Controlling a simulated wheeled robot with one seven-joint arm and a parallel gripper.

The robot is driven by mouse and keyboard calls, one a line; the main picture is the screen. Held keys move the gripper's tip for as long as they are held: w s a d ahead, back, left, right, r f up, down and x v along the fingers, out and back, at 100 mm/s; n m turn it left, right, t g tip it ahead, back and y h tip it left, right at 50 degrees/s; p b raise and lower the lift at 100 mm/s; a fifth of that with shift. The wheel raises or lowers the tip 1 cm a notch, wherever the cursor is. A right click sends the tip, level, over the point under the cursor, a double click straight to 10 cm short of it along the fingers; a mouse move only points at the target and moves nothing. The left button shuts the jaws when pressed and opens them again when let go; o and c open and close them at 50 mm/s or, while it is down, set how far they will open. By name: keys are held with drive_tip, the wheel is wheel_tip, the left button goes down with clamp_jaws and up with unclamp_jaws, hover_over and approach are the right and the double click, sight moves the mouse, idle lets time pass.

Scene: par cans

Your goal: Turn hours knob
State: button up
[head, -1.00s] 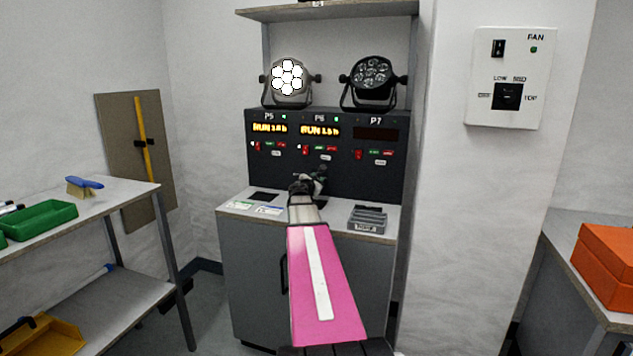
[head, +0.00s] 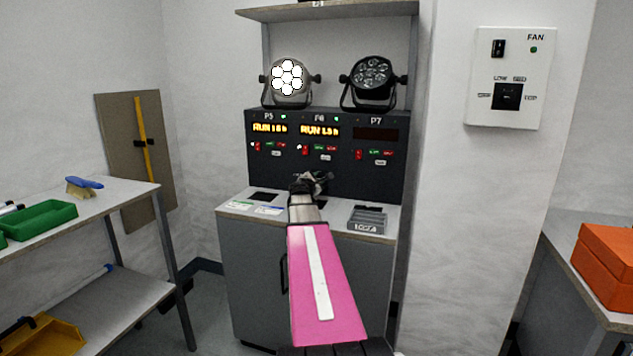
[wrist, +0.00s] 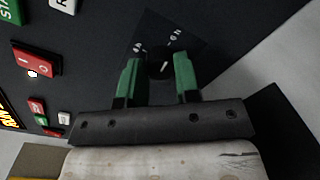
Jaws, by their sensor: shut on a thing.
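The hours knob (wrist: 160,68) is a round black knob with a white pointer line, on a dark plate with small white marks, in the wrist view. My gripper (wrist: 159,78) has its two green fingers on either side of the knob, shut on it. In the head view my gripper (head: 312,183) is at the lower front of the dark control panel (head: 262,180), and the knob is hidden behind it.
The panel has sections P5, P6 and P7. P5 and P6 have lit RUN displays (head: 319,131); the P7 display (head: 376,134) is dark. Above stand a lit lamp (head: 287,77) and an unlit lamp (head: 372,74). A grey tray (head: 367,220) sits on the counter, right of my arm.

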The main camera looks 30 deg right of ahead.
drive_tip(key=shift+m, duration=0.6)
drive_tip(key=o, duration=0.9)
drive_tip(key=v, duration=1.1)
drive_tip(key=shift+d, duration=0.1)
